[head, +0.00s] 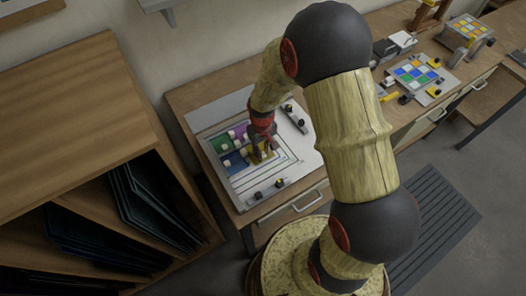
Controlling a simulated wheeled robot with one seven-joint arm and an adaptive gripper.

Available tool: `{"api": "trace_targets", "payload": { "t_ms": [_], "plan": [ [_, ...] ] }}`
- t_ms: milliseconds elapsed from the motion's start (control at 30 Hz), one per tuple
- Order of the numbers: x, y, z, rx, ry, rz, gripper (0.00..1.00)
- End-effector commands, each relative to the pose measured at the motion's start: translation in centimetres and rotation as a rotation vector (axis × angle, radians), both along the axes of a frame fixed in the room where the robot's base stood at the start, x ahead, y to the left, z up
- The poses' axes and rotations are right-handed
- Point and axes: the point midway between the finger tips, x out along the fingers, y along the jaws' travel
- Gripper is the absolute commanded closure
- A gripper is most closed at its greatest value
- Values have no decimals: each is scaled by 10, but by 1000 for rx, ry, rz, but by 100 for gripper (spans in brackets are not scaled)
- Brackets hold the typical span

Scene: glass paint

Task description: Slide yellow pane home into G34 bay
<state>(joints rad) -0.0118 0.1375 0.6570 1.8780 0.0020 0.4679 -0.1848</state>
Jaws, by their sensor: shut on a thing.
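My gripper (262,143) reaches down over the white board (297,153) on the workbench, shut on the yellow pane (257,157). Only part of the yellow pane shows, low at the board among the coloured panes. A green pane (219,143) and a blue pane (238,165) lie to its left, with a purple pane behind them. Whether the yellow pane touches the blue one, and any G34 marking, is too small to tell. My arm hides part of the board's far side.
Dark knobbed clamps stand on the board at its right (294,117) and front (267,189). A wooden shelf unit (75,95) with dark sheets stands at left. Finished coloured panels (415,74) and small tools occupy the bench at right.

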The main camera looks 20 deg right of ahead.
Motion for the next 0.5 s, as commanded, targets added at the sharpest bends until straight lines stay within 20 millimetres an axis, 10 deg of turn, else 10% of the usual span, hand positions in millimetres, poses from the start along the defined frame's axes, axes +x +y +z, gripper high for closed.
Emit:
{"api": "trace_targets", "payload": {
  "t_ms": [500],
  "plan": [
    [4, 6, 0, 0, 0, 1, 100]
  ]
}}
